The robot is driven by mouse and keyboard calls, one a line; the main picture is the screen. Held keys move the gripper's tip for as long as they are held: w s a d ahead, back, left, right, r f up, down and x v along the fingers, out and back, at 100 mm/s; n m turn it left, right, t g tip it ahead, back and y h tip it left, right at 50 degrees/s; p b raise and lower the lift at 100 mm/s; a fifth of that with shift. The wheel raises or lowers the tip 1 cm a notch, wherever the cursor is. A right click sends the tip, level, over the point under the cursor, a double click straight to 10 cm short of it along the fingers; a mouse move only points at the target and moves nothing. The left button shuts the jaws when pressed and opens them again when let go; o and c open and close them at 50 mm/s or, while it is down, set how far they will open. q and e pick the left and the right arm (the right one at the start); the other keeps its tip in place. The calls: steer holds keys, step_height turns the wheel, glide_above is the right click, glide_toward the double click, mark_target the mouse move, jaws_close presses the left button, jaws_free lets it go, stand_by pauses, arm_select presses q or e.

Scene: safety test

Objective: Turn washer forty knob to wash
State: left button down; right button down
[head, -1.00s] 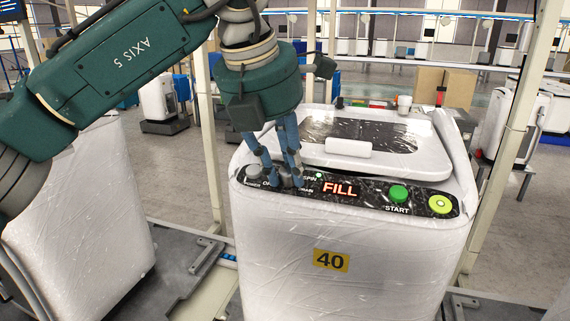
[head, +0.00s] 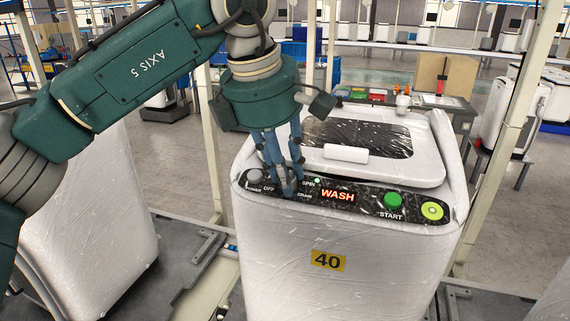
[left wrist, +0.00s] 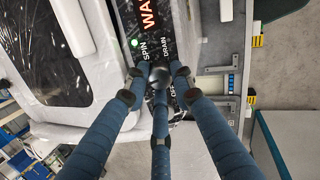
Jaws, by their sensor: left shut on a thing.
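Washer forty (head: 345,235) is a white, plastic-wrapped top loader with a yellow "40" label (head: 328,260). Its black control panel (head: 365,203) shows "WASH" in red on the display (head: 338,196). My left gripper (head: 286,188) reaches down to the panel left of the display, with its blue fingers closed around the selector knob. In the left wrist view the grey knob (left wrist: 158,74) shows between the three fingertips (left wrist: 157,80), among the words SPIN, DRAIN and OFF. The fingers hide most of the knob, so its pointer cannot be read. My right gripper is out of view.
A grey power knob (head: 255,176) sits left of the fingers. A green START button (head: 394,199) and a yellow-green button (head: 432,211) are on the panel's right. The washer's lid (head: 400,172) is shut. Pale frame posts (head: 513,125) stand on both sides.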

arm_select(q)
steer(key=shift+r+m+p, duration=0.1)
steer(key=shift+m+p, duration=0.25)
steer(key=shift+m, duration=0.45)
steer(key=c, duration=1.7)
jaws_free()
steer(key=shift+c, duration=0.2)
steer(key=v, duration=1.2)
